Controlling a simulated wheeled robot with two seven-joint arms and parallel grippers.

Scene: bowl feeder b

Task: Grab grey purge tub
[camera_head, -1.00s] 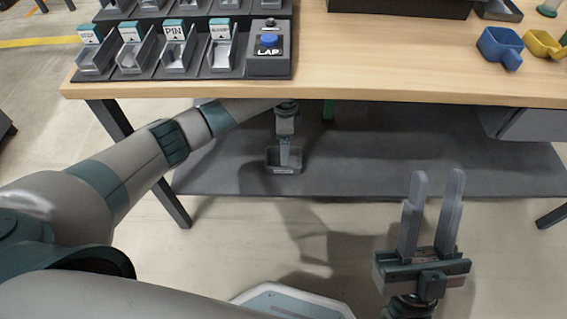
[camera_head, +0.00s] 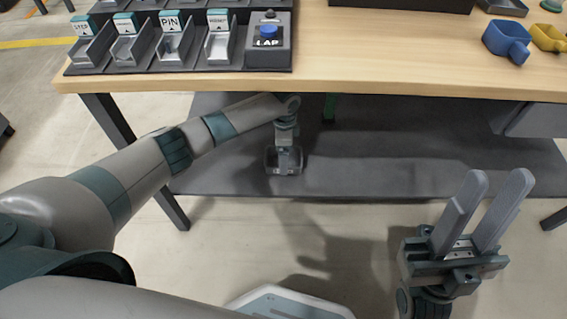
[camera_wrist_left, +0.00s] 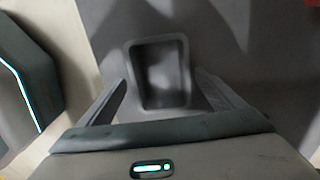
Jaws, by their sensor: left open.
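The grey purge tub (camera_head: 271,167) is a small open box on the dark lower shelf under the bench. It looks empty in the left wrist view (camera_wrist_left: 186,92). My left gripper (camera_head: 284,165) reaches under the bench top at the tub; in the head view it hides part of the tub. In the left wrist view my left gripper (camera_wrist_left: 163,90) is open, with one finger on either side of the tub. I cannot tell whether the fingers touch its walls. My right gripper (camera_head: 492,188) is open and empty, in front of the bench at the right.
The wooden bench top (camera_head: 380,60) overhangs the lower shelf (camera_head: 400,165). A bench leg (camera_head: 170,200) stands left of the tub. On top are labelled grey bins, a LAP button box (camera_head: 268,45), a blue scoop (camera_head: 506,40) and a yellow scoop (camera_head: 547,38). The shelf right of the tub is clear.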

